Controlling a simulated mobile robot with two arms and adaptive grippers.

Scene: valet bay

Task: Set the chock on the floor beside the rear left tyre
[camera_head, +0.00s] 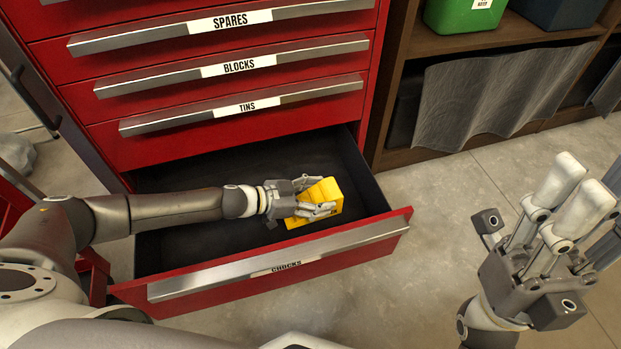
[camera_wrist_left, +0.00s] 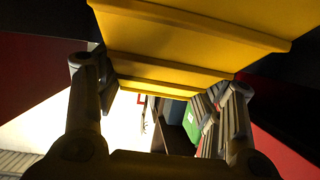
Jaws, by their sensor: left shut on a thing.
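The yellow chock (camera_head: 325,192) is inside the open bottom drawer, labelled CHOCKS, toward its right end. My left gripper (camera_head: 314,208) is shut on the chock. In the left wrist view the chock (camera_wrist_left: 190,45) fills the top between the two fingers. Whether the chock touches the drawer floor cannot be told. My right gripper (camera_head: 572,196) is at the lower right, over the floor, with its fingers pointing up and nothing seen between them. The rear left tyre is not in view.
The open drawer (camera_head: 280,268) juts out from a red cabinet (camera_head: 230,140) with shut drawers labelled SPARES, BLOCKS and TINS. A brown shelf (camera_head: 480,44) at the upper right holds a green bin (camera_head: 462,14) and a grey cloth (camera_head: 490,95). Bare concrete floor (camera_head: 440,215) lies right of the drawer.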

